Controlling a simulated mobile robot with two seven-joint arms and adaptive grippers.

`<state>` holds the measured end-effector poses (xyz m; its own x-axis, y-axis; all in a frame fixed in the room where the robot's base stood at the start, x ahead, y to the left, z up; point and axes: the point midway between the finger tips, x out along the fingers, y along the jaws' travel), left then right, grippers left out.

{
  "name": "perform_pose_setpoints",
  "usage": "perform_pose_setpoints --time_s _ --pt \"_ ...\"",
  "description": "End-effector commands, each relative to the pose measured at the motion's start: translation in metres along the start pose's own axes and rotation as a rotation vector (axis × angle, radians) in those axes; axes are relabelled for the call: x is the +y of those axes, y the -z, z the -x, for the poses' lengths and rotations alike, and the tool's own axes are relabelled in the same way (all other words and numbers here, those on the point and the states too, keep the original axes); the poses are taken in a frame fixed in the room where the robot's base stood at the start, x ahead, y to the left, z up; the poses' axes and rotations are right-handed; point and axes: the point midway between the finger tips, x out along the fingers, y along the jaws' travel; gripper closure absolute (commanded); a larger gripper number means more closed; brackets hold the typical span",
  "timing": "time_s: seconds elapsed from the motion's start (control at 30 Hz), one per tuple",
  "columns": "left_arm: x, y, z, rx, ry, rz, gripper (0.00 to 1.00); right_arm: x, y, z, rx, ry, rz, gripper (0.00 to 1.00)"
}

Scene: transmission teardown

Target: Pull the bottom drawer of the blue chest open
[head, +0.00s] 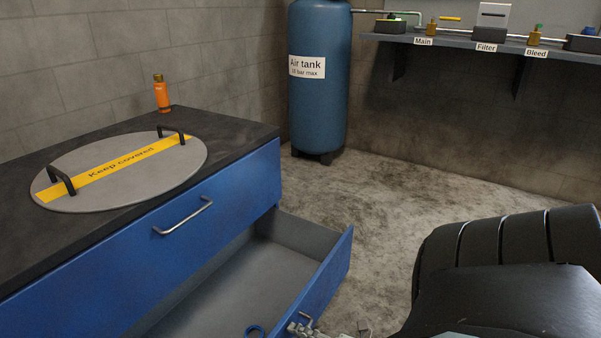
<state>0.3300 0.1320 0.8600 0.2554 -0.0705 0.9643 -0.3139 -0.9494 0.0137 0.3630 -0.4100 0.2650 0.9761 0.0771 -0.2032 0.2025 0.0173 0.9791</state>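The blue chest (225,200) stands at the left with a dark top. Its upper drawer, with a bar handle (183,216), is shut. Its bottom drawer (335,272) stands pulled out, and its grey inside shows. My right arm comes in from the right. A small part of my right gripper (305,327) shows at the bottom edge, close to the bottom drawer's front panel. My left gripper is not in view.
A blue ring (255,331) lies in the bottom drawer. A round lid (110,184) marked "Keep covered" and an orange bottle (161,94) are on the chest top. An air tank (319,100) and a wall shelf (470,45) stand behind. The floor beyond the drawer is clear.

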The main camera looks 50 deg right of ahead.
Motion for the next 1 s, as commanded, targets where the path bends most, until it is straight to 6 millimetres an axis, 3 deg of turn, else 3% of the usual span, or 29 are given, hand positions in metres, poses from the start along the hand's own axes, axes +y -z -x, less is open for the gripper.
perform_pose_setpoints --time_s 0.27,0.7,1.0 --pt "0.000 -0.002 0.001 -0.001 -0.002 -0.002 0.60 -0.001 0.000 0.011 -0.001 0.002 0.000 0.70" --pt "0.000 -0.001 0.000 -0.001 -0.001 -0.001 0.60 -0.001 0.000 0.098 -0.001 0.002 -0.001 0.70" --pt "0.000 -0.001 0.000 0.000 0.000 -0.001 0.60 0.000 0.000 0.120 0.000 0.000 0.000 0.70"
